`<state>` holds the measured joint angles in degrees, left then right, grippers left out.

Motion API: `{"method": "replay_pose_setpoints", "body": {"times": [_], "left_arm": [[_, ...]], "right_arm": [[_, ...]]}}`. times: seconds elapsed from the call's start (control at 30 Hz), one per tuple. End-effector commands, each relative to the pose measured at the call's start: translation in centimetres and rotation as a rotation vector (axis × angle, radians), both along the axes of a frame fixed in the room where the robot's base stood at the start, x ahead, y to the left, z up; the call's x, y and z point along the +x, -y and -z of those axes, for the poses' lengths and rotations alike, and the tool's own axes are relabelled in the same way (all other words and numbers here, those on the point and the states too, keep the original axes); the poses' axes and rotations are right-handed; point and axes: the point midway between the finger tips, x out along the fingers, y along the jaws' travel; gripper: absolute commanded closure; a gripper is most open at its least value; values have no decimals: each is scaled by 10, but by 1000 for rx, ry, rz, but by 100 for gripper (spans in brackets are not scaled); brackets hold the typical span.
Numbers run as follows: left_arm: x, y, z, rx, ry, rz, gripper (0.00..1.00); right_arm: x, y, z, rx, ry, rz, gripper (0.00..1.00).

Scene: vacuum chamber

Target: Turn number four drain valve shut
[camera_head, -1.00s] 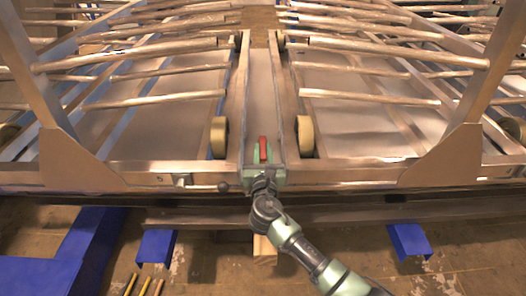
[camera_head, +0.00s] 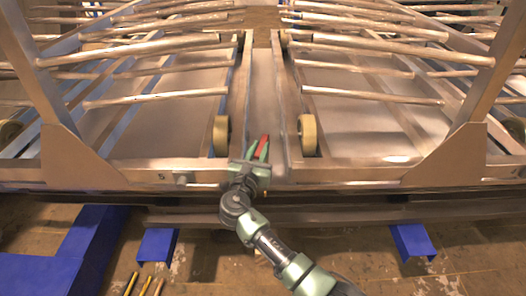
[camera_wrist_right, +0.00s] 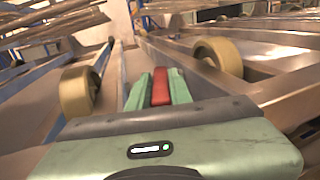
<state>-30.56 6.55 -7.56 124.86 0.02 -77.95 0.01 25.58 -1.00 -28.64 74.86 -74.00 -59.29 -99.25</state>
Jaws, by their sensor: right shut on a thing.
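My right gripper (camera_head: 260,150) is shut on a red handle-like piece (camera_head: 265,146) in the channel between the two metal frames. In the right wrist view, its green fingers (camera_wrist_right: 160,90) lie on either side of the red piece (camera_wrist_right: 160,86). The gripper tilts slightly to the right in the head view. What the red piece joins to is hidden by the gripper. A small metal fitting (camera_head: 182,179) sits on the front rail to the left of the gripper. No readable number four shows. My left gripper is not in view.
Tan wheels stand left (camera_head: 221,136) and right (camera_head: 308,135) of the channel, close to the gripper. A metal front rail (camera_head: 340,174) runs under the wrist. Rows of metal tubes (camera_head: 370,90) lie above the frames. Blue supports (camera_head: 412,244) stand on the floor.

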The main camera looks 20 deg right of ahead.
Motion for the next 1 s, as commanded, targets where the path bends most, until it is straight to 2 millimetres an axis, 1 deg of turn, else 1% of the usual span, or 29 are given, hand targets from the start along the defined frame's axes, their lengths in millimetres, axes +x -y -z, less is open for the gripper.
{"method": "replay_pose_setpoints", "body": {"times": [0.27,0.3,0.37,0.67,0.77,0.9,1.0], "left_arm": [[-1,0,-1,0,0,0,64],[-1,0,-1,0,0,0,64],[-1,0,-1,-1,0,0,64],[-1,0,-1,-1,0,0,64],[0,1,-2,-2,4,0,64],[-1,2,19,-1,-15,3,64],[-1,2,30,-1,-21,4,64]], "right_arm": [[0,0,0,0,0,8,100],[0,0,0,0,0,8,75],[0,0,0,0,0,8,58],[0,-1,0,0,0,7,58],[-5,-4,0,1,0,5,58],[-24,-15,0,1,-2,5,58],[-39,-24,0,2,-3,5,58]]}}
